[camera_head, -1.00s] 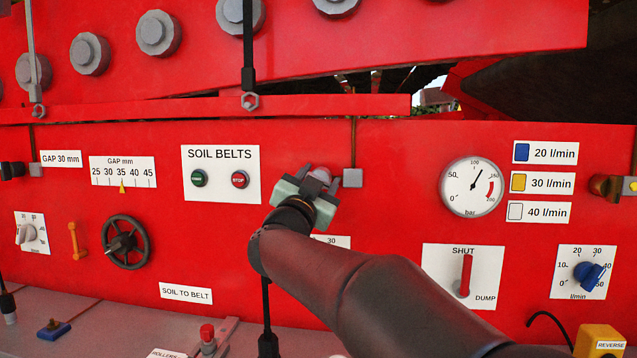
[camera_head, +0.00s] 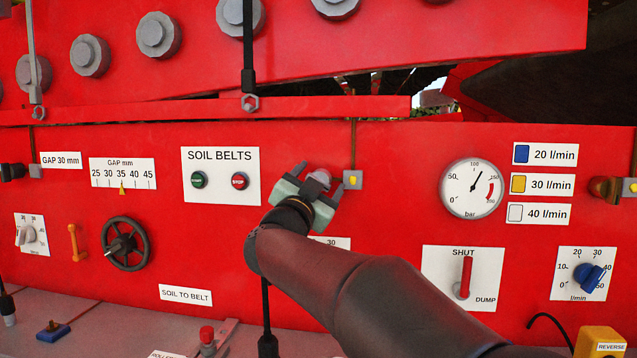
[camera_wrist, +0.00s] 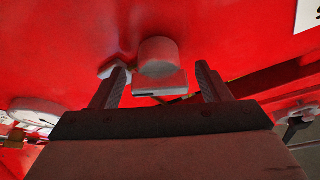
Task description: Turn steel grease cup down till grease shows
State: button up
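The steel grease cup (camera_head: 319,177) is a short round grey cap on the red panel, partly hidden by my gripper in the head view. It also shows in the wrist view (camera_wrist: 158,54), above a square grey plate (camera_wrist: 160,83). My gripper (camera_head: 317,184) is open around the cup; in the wrist view its fingers (camera_wrist: 161,85) stand to either side with gaps. A small grey block (camera_head: 353,180) right of the cup, under a thin pipe, shows a yellow spot of grease on its face.
The soil belts buttons (camera_head: 220,181) are left of my gripper, and a pressure gauge (camera_head: 473,188) is to the right. A red shut/dump lever (camera_head: 465,276) and a blue flow knob (camera_head: 589,274) sit lower right. A handwheel (camera_head: 126,244) is at left.

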jog(key=b+v, duration=0.2)
jog(key=v, duration=1.5)
jog(key=shift+s+f+b, duration=0.15)
jog(key=shift+s+b, duration=0.05)
jog(key=shift+b, duration=0.2)
